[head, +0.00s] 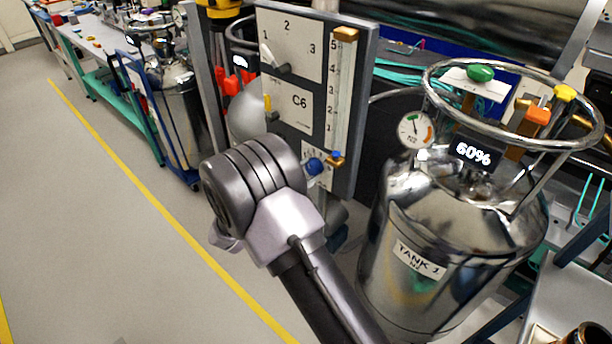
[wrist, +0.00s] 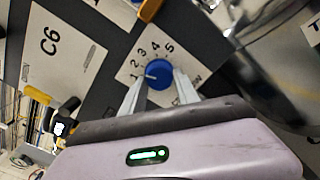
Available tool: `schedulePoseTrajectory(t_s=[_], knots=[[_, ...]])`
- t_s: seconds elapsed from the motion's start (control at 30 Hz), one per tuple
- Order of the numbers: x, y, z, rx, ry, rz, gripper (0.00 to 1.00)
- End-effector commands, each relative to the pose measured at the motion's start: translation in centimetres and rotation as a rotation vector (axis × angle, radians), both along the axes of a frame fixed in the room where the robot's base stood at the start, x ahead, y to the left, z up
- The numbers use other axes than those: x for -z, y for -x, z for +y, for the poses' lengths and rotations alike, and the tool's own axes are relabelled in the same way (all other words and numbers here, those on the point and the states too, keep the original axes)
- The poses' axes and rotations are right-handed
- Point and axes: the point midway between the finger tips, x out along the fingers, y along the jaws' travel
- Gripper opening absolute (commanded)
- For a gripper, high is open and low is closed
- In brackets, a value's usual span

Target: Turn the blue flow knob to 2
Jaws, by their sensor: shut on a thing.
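The blue flow knob (wrist: 158,73) sits on a white dial plate (wrist: 134,55) marked 1 to 5 in the wrist view. Its white mark points left, close to the 1. My gripper (wrist: 159,77) has one finger on each side of the knob and is shut on it. In the head view the knob (head: 314,166) shows low on the grey panel (head: 364,95), just beyond my wrist. My fingers are hidden there behind my wrist.
Above the knob are a C6 plate (head: 299,102), a lever (head: 277,69) on a 1-to-3 scale, and a flow tube (head: 341,90). A steel tank (head: 425,262) with a ring handle stands close on the right. The floor at left is clear.

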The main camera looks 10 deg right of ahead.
Motion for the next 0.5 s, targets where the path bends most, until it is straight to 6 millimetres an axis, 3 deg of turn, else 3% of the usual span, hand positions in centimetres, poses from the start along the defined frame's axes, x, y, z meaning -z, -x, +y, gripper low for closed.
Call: schedulePoseTrajectory(t_s=[0.5], knots=[[0.08, 0.03, 0.02, 0.000, -0.051, -0.067, 0.00]])
